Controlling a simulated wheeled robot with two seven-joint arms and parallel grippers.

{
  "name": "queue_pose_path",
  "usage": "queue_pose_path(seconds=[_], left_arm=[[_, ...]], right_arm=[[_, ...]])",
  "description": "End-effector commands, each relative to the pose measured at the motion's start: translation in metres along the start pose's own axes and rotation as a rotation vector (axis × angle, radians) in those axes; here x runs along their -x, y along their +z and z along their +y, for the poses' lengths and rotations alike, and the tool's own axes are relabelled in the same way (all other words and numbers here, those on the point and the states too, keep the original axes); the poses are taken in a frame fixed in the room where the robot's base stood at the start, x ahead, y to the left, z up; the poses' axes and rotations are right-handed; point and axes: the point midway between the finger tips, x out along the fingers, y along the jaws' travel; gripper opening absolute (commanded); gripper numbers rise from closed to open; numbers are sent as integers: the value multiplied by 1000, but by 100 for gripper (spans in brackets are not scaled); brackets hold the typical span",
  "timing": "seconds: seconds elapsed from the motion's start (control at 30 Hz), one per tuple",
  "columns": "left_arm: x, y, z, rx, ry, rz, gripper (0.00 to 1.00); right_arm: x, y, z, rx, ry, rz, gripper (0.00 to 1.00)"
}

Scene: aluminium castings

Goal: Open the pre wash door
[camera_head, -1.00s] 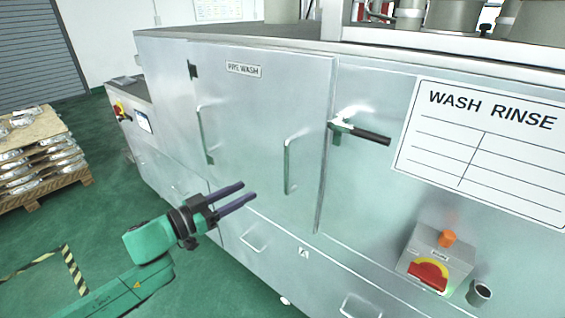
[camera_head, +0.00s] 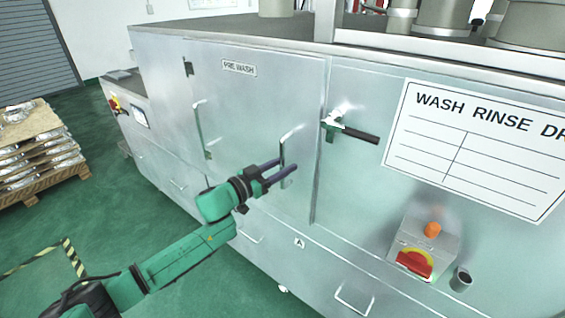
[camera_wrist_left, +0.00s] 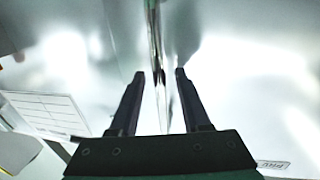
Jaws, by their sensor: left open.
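The pre wash door (camera_head: 240,110) is a grey metal panel labelled PRE WASH, and it looks closed. A vertical bar handle (camera_head: 283,150) stands on its right part. A black-handled latch (camera_head: 350,131) sits at the door's right edge. My left gripper (camera_head: 288,167) is open at the bar handle, its dark fingers on either side of it in the head view. In the left wrist view the shiny bar (camera_wrist_left: 156,60) runs between the two open fingers (camera_wrist_left: 159,75), with gaps visible beside it. My right gripper is not in view.
A WASH RINSE board (camera_head: 470,145) and a red-yellow switch box (camera_head: 424,250) are on the machine's right. Another vertical handle (camera_head: 202,130) is left of the bar. A pallet of castings (camera_head: 40,150) stands at far left. Green floor is clear in front.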

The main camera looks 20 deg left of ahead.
Motion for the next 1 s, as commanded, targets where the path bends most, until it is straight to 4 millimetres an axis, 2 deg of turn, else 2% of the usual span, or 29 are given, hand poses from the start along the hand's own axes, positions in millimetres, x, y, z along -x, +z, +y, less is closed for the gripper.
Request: queue_pose_path(seconds=[0.2,0.23,0.33,0.37,1.0], left_arm=[[-2,1,0,0,0,-1,47],[-1,1,0,0,0,0,43],[-1,1,0,0,0,0,5],[-1,1,0,0,0,0,0],[-1,0,0,0,0,0,0]], right_arm=[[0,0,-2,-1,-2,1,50],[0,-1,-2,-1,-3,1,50],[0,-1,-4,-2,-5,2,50],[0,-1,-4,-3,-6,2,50],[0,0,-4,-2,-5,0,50]])
